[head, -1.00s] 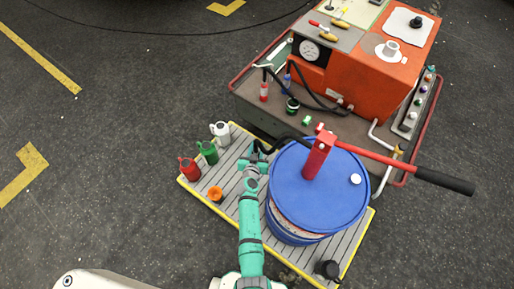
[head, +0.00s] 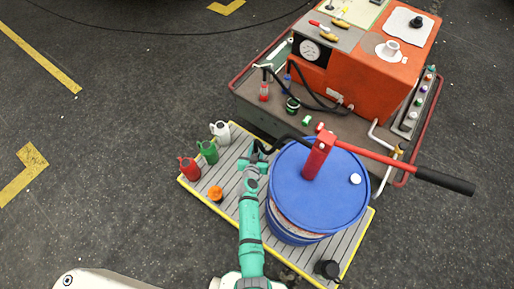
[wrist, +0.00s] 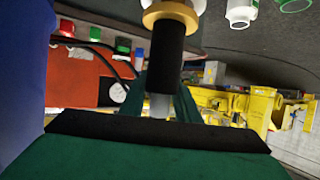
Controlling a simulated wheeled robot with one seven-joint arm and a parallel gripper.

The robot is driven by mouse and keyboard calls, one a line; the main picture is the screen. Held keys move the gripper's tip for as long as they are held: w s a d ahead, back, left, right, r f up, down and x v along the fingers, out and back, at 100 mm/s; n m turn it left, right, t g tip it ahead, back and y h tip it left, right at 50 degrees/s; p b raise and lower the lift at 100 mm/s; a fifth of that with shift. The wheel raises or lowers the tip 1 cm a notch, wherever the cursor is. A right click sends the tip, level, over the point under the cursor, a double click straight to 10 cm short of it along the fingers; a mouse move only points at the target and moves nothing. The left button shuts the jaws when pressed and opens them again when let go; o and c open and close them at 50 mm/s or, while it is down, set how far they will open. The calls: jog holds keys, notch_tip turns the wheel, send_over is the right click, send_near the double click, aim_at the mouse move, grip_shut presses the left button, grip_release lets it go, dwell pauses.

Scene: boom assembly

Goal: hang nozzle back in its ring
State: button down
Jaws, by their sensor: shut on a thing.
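My gripper (head: 256,160) is left of the blue drum (head: 320,190), over the slatted pallet. It is shut on the nozzle, which is at the end of the black hose (head: 283,141) from the red hand pump (head: 319,156). In the wrist view the nozzle (wrist: 176,55) shows a black sleeve, a brass-coloured collar above it and a grey metal part running down between the jaws. The green jaw (wrist: 160,145) with a black pad hides its lower end. I cannot make out the ring in either view.
Red (head: 189,168), green (head: 208,151) and white (head: 220,132) cans line the pallet's left edge (head: 192,190), near an orange item (head: 215,193). A black cup (head: 328,269) sits at its front corner. The orange machine (head: 370,80) stands behind; the pump's long handle (head: 440,180) reaches right.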

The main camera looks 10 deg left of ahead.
jog(key=shift+f, duration=0.5)
jog(key=c, duration=1.6)
grip_release()
jog(key=shift+f, duration=0.1)
jog(key=v, duration=1.1)
jog(key=shift+w, duration=0.1)
